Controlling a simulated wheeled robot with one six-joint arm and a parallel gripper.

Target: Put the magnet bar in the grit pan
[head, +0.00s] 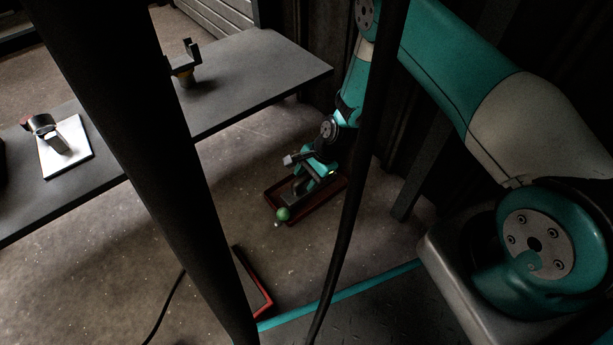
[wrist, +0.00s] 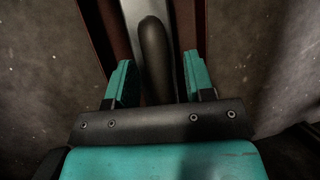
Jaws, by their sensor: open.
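In the wrist view a dark rounded bar (wrist: 155,50), which looks like the magnet bar's grip, lies over a pale grey strip (wrist: 133,10). My gripper (wrist: 157,70) is open, with one teal finger on each side of the bar; I cannot tell whether they touch it. Red-edged walls (wrist: 94,30) show on both sides. In the head view my gripper (head: 302,186) is low over a red-rimmed pan (head: 325,203) on the floor. The bar is mostly hidden there. A second red-rimmed pan (head: 257,281) is partly hidden by a dark post. I cannot tell which is the grit pan.
A green ball (head: 283,214) shows at the near pan edge. A grey bench (head: 255,70) carries a white plate with a metal part (head: 66,150) and a yellow-based fixture (head: 186,75). Dark posts cross the view. A cable (head: 165,307) lies on the floor.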

